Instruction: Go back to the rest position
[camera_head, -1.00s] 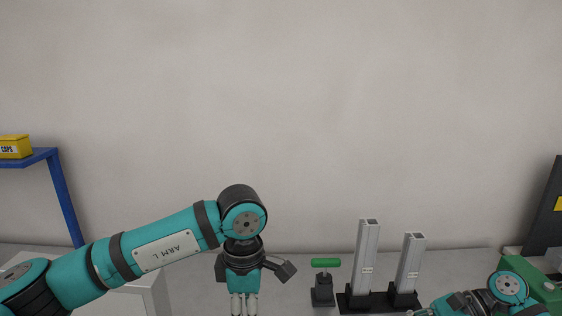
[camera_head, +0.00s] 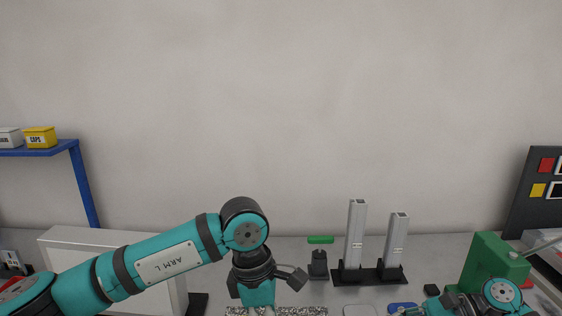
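My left gripper (camera_head: 258,308) hangs downward at the bottom middle. Its fingertips are cut off by the frame edge, so whether it is open or shut does not show. My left arm comes in from the left, marked ARM L. My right gripper (camera_head: 405,312) is low at the bottom right, near a blue item (camera_head: 402,306). Its fingers are small and partly cut off, so its state is unclear.
Two upright metal profiles (camera_head: 356,235) stand on a black base. A green-handled clamp (camera_head: 319,262) stands left of them. A green machine (camera_head: 491,262) is at the right. A white box (camera_head: 75,240) stands behind my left arm. A blue shelf (camera_head: 45,150) carries a yellow CAPS bin (camera_head: 41,137).

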